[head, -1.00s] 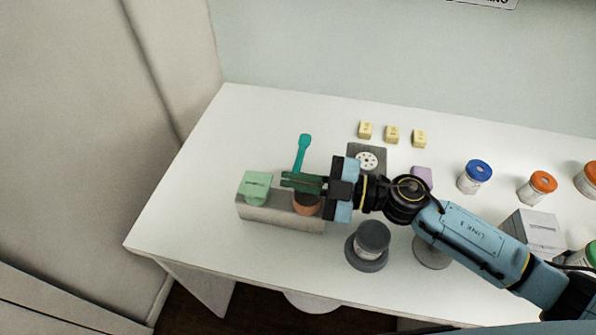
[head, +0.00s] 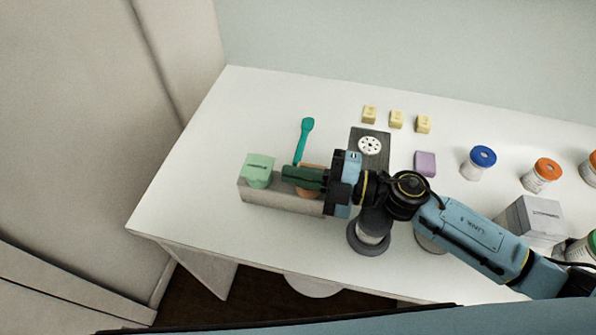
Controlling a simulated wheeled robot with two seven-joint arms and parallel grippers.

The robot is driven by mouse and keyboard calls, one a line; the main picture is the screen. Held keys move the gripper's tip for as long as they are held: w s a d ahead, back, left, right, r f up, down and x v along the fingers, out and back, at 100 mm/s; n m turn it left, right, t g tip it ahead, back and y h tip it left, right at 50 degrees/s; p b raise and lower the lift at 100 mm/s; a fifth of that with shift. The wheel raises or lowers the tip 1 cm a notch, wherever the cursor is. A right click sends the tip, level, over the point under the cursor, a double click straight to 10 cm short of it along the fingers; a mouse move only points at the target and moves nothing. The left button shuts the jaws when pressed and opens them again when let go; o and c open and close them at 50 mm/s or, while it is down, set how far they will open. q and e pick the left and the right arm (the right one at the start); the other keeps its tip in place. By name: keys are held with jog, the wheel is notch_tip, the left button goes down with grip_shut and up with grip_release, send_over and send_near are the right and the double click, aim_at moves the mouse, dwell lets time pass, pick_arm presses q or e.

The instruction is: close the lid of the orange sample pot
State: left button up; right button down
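The orange sample pot (head: 309,194) is at the right end of a grey-beige block, partly hidden under my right gripper. A strip of orange also shows just behind the fingers; I cannot tell whether it is the lid, or how far the lid is open. My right gripper (head: 287,174) reaches in from the right, its dark green fingers close together over the pot. I see nothing between them, and cannot tell whether they touch the pot. My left gripper is not in view.
A green box-shaped pot (head: 258,170) sits at the block's (head: 262,200) left end. A teal spoon (head: 304,138) lies behind. A dark plate with a white disc (head: 370,145), a purple block (head: 426,163), yellow cubes (head: 396,119) and lidded jars (head: 478,165) stand right. The table's left side is clear.

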jog(key=c, duration=2.1)
grip_release()
jog(key=o, duration=0.5)
jog(key=shift+c, duration=0.2)
notch_tip(320, 180, up, 10)
jog(key=p, duration=0.3)
